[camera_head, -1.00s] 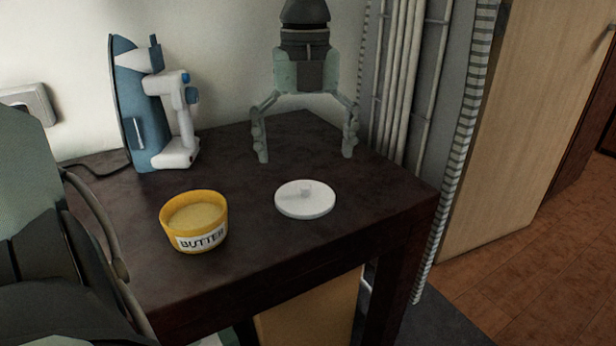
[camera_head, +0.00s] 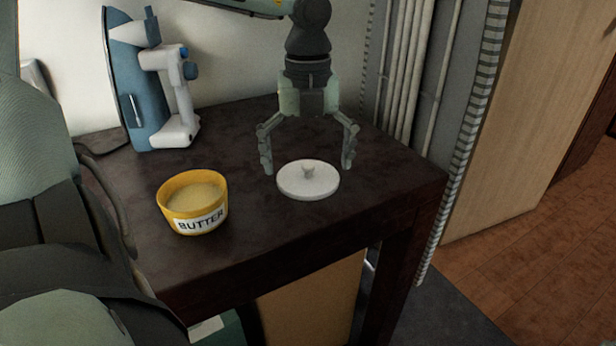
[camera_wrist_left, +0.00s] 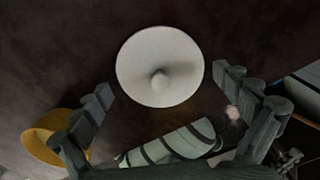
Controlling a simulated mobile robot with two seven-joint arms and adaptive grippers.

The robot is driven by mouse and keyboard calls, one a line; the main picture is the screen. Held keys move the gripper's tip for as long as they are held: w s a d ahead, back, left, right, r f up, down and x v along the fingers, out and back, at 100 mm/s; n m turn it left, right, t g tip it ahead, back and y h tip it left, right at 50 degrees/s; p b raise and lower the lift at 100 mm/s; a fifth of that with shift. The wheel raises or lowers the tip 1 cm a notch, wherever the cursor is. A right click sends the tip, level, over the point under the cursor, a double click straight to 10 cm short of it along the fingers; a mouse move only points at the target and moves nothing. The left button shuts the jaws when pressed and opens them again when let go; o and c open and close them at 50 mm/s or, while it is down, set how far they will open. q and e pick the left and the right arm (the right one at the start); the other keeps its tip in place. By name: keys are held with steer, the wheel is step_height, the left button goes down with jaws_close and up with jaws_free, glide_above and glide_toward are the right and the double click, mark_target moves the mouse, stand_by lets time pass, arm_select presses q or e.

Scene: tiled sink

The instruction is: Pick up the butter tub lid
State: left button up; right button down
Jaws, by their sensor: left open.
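The butter tub lid (camera_head: 308,182) is a round white disc with a small knob in its middle. It lies flat on the dark table. My left gripper (camera_head: 308,168) is open and empty, with its fingers pointing down on either side of the lid's back part. In the left wrist view the lid (camera_wrist_left: 160,62) lies ahead of the left fingertips (camera_wrist_left: 166,86), with its knob toward the gripper. The yellow butter tub (camera_head: 193,206) stands uncovered to the left of the lid, and its edge shows in the left wrist view (camera_wrist_left: 45,138). My right gripper is not in view.
A blue and white iron (camera_head: 150,95) stands upright at the table's back left, with its cord beside it. White pipes (camera_head: 408,70) run up behind the table's right end. The dark table (camera_head: 390,185) is bare around the lid.

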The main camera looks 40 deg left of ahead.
arm_select(q)
jaws_close()
stand_by(0.7)
